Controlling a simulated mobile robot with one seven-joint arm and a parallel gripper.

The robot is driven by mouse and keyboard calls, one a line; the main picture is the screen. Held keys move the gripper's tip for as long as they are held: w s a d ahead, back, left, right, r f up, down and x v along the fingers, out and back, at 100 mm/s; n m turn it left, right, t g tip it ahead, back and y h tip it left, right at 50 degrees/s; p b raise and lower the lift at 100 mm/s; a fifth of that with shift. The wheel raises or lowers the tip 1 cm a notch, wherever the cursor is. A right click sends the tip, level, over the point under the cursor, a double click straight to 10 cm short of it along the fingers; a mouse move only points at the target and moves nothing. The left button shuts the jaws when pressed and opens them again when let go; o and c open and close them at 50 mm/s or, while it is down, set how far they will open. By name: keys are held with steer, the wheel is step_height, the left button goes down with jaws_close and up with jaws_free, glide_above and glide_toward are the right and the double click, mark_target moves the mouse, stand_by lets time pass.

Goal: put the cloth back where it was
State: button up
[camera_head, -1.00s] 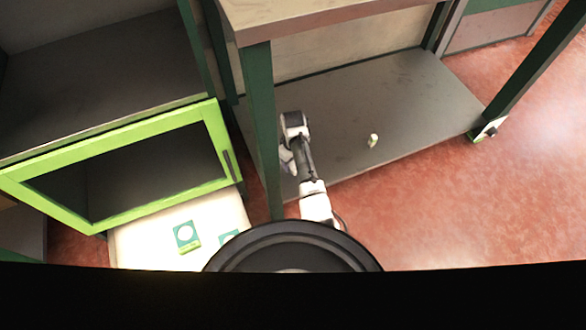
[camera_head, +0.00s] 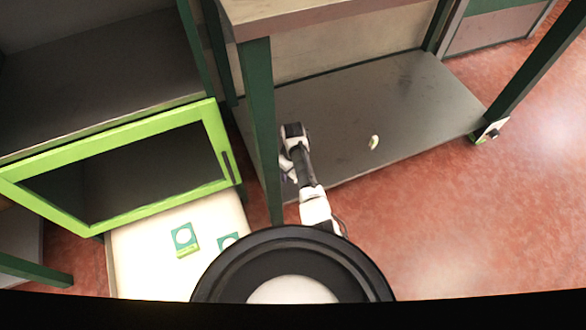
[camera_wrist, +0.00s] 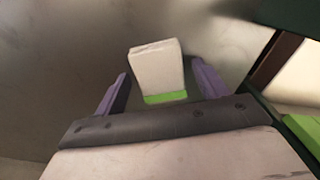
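My gripper (camera_wrist: 160,68) is open in the wrist view, its two purple fingers apart. Between them is a white, block-like thing with a bright green lower edge (camera_wrist: 157,68), with gaps showing on both sides. I cannot tell whether it is the cloth, or whether it rests on the shelf. In the head view my gripper (camera_head: 288,172) is low over the left part of the grey shelf (camera_head: 410,100), beside the dark green table leg. A small whitish, curved thing (camera_head: 374,142) lies on the shelf to the right of it; it is too small to identify.
The dark green leg (camera_head: 261,130) stands just left of my arm, and the tabletop (camera_head: 300,14) overhangs the shelf. A bright green framed door (camera_head: 110,125) is at left. Green and white boxes (camera_head: 184,239) lie on a pale surface below it. Red floor is open at right.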

step_height(320, 180, up, 12)
steer(key=p, duration=0.4)
steer(key=shift+r, duration=0.15)
steer(key=shift+w+r, duration=0.1)
stand_by(0.3)
